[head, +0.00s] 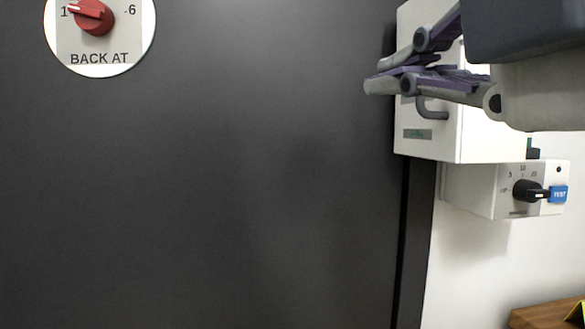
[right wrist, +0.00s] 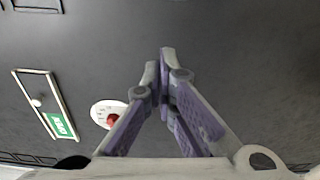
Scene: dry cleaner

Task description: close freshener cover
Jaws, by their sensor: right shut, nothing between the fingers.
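A white box (head: 427,145) is on the wall at the right of the head view, with a grey curved handle (head: 432,113) on its front-left face. This seems to be the freshener. My right gripper (head: 378,77) is shut and empty, in front of the box's upper part and just above the handle in the picture. It hides much of the box, so I cannot tell how far the cover is open or whether the fingers touch it. In the right wrist view my right gripper (right wrist: 162,62) has its fingertips together against a dark background. My left gripper is not in view.
A large dark panel (head: 220,190) fills the left and middle. It carries a white sign (head: 99,58) with a red knob (head: 93,16). A timer box (head: 508,180) with a black dial and blue tag is below the white box. A wooden surface (head: 548,317) is at lower right.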

